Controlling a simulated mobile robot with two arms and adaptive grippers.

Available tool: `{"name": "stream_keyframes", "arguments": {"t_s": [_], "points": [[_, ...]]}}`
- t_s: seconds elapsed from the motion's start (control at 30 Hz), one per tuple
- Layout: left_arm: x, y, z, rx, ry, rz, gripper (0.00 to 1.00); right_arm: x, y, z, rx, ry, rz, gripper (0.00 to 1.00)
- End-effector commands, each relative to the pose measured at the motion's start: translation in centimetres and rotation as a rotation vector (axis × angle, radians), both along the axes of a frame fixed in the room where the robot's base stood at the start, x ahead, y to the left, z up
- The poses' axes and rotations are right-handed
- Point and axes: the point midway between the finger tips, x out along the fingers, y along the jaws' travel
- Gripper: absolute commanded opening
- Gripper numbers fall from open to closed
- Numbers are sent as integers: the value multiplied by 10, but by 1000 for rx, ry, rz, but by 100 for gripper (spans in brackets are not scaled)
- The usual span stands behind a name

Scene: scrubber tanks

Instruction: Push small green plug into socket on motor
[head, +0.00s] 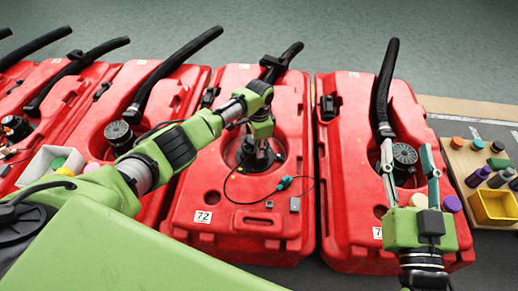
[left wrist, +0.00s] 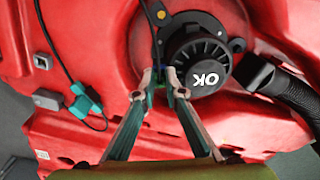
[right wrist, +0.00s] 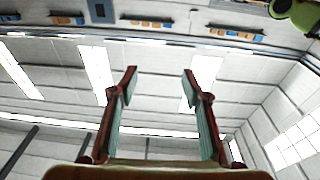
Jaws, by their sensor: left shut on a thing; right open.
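The motor (left wrist: 197,62) is a black round unit with a white OK mark, set in the red tank numbered 72 (head: 203,216). My left gripper (left wrist: 164,78) is beside the motor, its fingertips close together on a small dark-green piece, most likely the small green plug, mostly hidden between them. A thin cable runs up from there along the motor's edge. The socket is hidden. In the head view the left gripper (head: 262,153) reaches down over the motor. My right gripper (head: 406,152) is open and empty over the neighbouring tank; the right wrist view shows only walls and ceiling between its fingers (right wrist: 160,76).
A larger teal connector (left wrist: 86,103) on a black cable lies on the tank beside a grey box (left wrist: 47,99). A white bin (head: 45,164) stands left; a wooden board (head: 462,165) with bottles and a yellow tray (head: 494,207) lies right.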

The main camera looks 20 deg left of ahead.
Motion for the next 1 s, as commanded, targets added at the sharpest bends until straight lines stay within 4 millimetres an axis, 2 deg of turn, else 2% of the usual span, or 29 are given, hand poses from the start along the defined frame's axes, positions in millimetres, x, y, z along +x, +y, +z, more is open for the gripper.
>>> {"name": "stream_keyframes", "arguments": {"t_s": [0.3,0.33,0.4,0.67,0.73,1.0], "points": [[-1,0,-4,1,2,0,0,-1,1,10,12,-47,3,44],[-1,0,-4,1,2,0,13,-1,1,11,13,-51,3,44],[-1,0,-4,1,2,0,30,-1,1,12,13,-52,3,44],[0,0,-3,1,1,0,30,-1,1,11,13,-49,4,44],[0,0,-3,1,0,0,46,-1,1,11,13,-49,4,44],[1,2,-2,3,-3,1,46,-1,1,11,12,-48,4,44]]}}
